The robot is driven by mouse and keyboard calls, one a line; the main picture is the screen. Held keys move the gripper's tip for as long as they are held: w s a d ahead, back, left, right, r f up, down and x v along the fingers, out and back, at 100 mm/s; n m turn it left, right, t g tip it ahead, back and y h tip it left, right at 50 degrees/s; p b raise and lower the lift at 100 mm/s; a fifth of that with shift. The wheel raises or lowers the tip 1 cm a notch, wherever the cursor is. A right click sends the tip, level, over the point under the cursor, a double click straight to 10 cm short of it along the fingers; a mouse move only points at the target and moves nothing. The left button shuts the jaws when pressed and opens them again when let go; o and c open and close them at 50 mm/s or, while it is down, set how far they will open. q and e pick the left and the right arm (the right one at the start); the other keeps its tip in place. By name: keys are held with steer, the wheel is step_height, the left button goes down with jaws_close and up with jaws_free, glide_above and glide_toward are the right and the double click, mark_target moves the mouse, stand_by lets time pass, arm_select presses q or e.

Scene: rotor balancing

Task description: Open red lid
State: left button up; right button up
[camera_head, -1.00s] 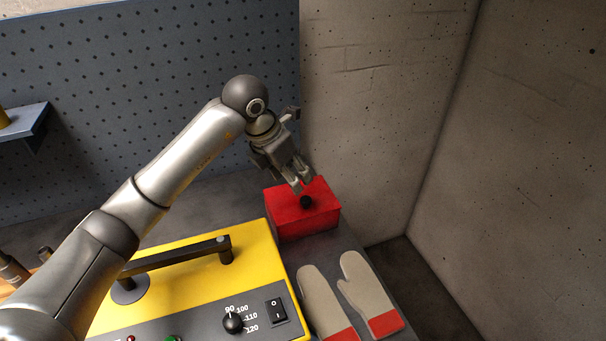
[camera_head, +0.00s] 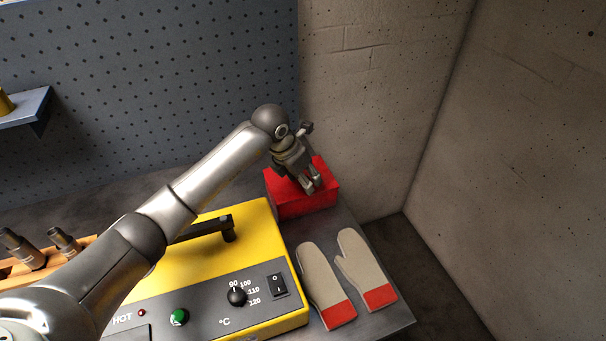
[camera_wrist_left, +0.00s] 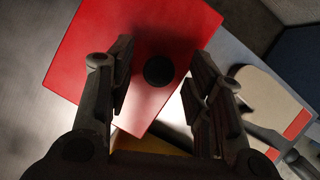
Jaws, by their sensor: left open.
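A red box with its red lid (camera_head: 326,172) on stands at the back right of the bench, near the wall. In the left wrist view the red lid (camera_wrist_left: 130,45) is seen from above, with a round black knob (camera_wrist_left: 158,71) on it. My left gripper (camera_head: 313,188) is over the box in the head view, and there it hides the knob. In the left wrist view its fingers (camera_wrist_left: 160,82) are open, one on each side of the knob, with gaps between. I cannot tell how far above the lid the fingertips are. My right gripper is in no frame.
A yellow heater (camera_head: 262,232) with a black handle (camera_head: 229,230) and a control panel stands in front of the box. Two beige mitts with red cuffs (camera_head: 326,285) lie to its right. A pegboard (camera_head: 150,80) and concrete walls (camera_head: 385,80) close off the back and right.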

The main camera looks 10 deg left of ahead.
arm_select(q)
steer(key=shift+c, duration=0.6)
jaws_close()
arm_select(e)
steer(key=shift+s, duration=0.45)
